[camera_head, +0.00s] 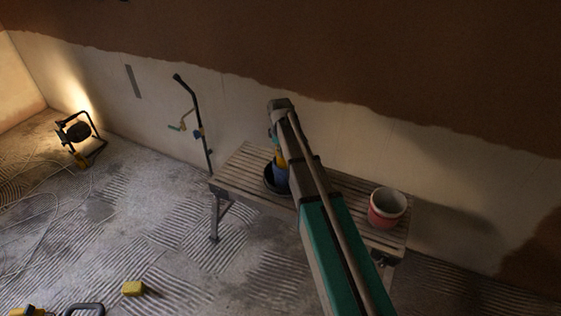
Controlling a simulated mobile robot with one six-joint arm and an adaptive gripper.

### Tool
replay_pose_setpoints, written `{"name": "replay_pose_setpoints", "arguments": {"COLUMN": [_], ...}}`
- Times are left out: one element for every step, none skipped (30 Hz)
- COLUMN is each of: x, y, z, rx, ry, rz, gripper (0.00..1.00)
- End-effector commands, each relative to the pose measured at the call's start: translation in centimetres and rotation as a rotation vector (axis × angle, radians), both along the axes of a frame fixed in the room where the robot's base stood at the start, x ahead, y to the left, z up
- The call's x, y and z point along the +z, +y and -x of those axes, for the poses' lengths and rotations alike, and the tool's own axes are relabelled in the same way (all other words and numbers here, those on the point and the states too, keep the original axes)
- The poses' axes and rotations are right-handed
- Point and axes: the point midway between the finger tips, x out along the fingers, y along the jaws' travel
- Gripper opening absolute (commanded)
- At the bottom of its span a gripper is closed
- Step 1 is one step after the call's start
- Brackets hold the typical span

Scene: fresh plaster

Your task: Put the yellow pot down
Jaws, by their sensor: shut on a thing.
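A small patch of yellow, which looks like the yellow pot (282,160), shows beside my arm above the bench. Most of it is hidden by the arm. My gripper (279,150) is at the far end of the arm, over the left half of the bench, and is shut on the yellow pot. Its fingers are mostly hidden. A blue thing (280,177) shows just below the yellow, at a dark round bucket (269,184) on the bench. I cannot tell whether the yellow and blue parts touch.
The slatted bench (240,168) has bare slats at its left end. A pink and white bucket (386,208) stands at its right end. A dark upright tool (196,120) leans on the wall. A lit work lamp (78,132), cables and a yellow block (133,288) are on the floor.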

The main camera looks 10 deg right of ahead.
Motion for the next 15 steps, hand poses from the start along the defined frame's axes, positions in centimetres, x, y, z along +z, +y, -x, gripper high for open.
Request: {"name": "replay_pose_setpoints", "arguments": {"x": [-0.2, -0.4, -0.6, -0.8, -1.0, -1.3, -1.6, -1.9, -2.3, -2.6, -2.8, -3.2, -3.5, -3.7, -4.0], "y": [0.0, 0.0, 0.0, 0.0, 0.0, 0.0, 0.0, 0.0, 0.0, 0.0, 0.0, 0.0, 0.0, 0.0, 0.0], "z": [0.0, 0.0, 0.0, 0.0, 0.0, 0.0, 0.0, 0.0, 0.0, 0.0, 0.0, 0.0, 0.0, 0.0, 0.0], "rx": [0.0, 0.0, 0.0, 0.0, 0.0, 0.0, 0.0, 0.0, 0.0, 0.0, 0.0, 0.0, 0.0, 0.0, 0.0], "ry": [0.0, 0.0, 0.0, 0.0, 0.0, 0.0, 0.0, 0.0, 0.0, 0.0, 0.0, 0.0, 0.0, 0.0, 0.0], "rz": [0.0, 0.0, 0.0, 0.0, 0.0, 0.0, 0.0, 0.0, 0.0, 0.0, 0.0, 0.0, 0.0, 0.0, 0.0], "gripper": [0.0, 0.0, 0.0, 0.0, 0.0, 0.0, 0.0, 0.0, 0.0, 0.0, 0.0, 0.0, 0.0, 0.0, 0.0]}}
